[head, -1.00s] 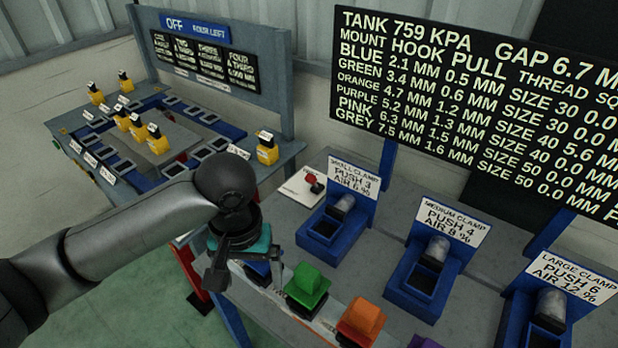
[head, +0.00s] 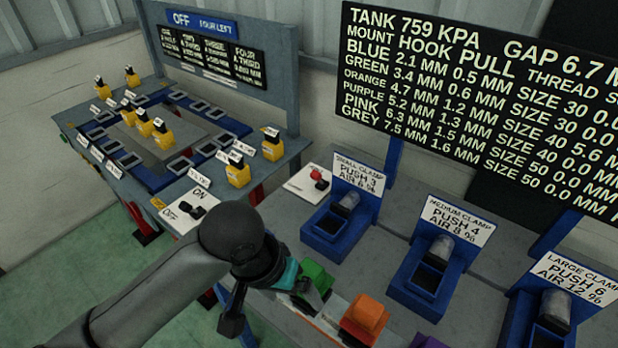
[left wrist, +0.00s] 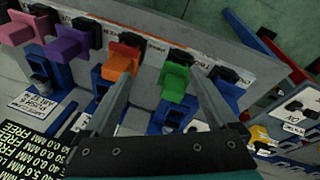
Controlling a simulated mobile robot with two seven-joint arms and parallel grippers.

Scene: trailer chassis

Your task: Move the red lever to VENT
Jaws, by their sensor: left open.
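The small red lever (head: 320,179) stands on a white plate (head: 305,184) at the back left of the grey bench, left of the small clamp. No VENT marking is readable. My left gripper (head: 315,297) is open in the head view, over the bench's front edge near the green block, in front of and apart from the lever. I cannot make out the lever in that view. My right gripper is not in view.
A green block (head: 315,279) and an orange block (head: 364,317) line the bench front. Blue clamps stand behind: small (head: 325,228), medium (head: 430,285) and large. A large black board (head: 480,110) stands behind. A second table with yellow blocks (head: 238,173) is left.

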